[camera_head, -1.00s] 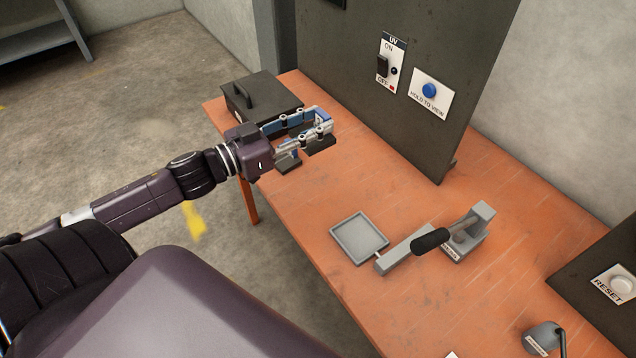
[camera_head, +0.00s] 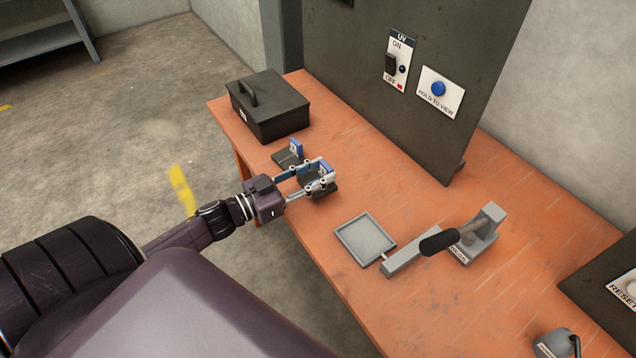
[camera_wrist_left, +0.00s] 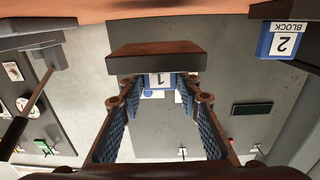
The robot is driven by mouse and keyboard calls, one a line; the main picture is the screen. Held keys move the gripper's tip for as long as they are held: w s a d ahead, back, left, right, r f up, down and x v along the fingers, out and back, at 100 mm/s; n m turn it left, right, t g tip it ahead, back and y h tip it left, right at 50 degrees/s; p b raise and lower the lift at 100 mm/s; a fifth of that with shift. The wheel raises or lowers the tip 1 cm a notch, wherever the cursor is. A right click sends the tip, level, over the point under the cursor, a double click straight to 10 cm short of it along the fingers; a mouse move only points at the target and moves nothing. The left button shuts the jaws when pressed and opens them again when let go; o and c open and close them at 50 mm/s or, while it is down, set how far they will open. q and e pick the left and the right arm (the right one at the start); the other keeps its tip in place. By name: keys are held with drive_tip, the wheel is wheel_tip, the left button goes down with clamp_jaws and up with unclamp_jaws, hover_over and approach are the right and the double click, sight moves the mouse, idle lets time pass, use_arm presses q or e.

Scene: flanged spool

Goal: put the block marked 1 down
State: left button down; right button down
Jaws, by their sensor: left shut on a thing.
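My left gripper (camera_head: 318,177) is shut on the block marked 1, low over the table's left part. The block (camera_head: 324,165) shows as a blue and white piece between the fingers. In the left wrist view its label (camera_wrist_left: 157,80) shows between the two fingers, upside down, beside a dark slab (camera_wrist_left: 155,62). I cannot tell whether the block touches the table. The block marked 2 (camera_head: 296,147) stands upright on a dark base just behind my gripper. It also shows at the upper right of the left wrist view (camera_wrist_left: 284,42). My right gripper is not in view.
A black lidded box (camera_head: 268,108) stands at the table's far left corner. A shallow grey tray (camera_head: 340,233) and a lever device (camera_head: 478,232) are to the right of my gripper. A dark panel with a UV switch (camera_head: 397,62) and blue button rises behind.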

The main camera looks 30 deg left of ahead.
use_arm(q)
wheel_tip(320, 180, down, 3)
drive_tip(key=shift+f, duration=0.15)
drive_tip(key=shift+b, duration=0.3)
drive_tip(key=shift+f, duration=0.2)
drive_tip(key=c, duration=1.4)
unclamp_jaws()
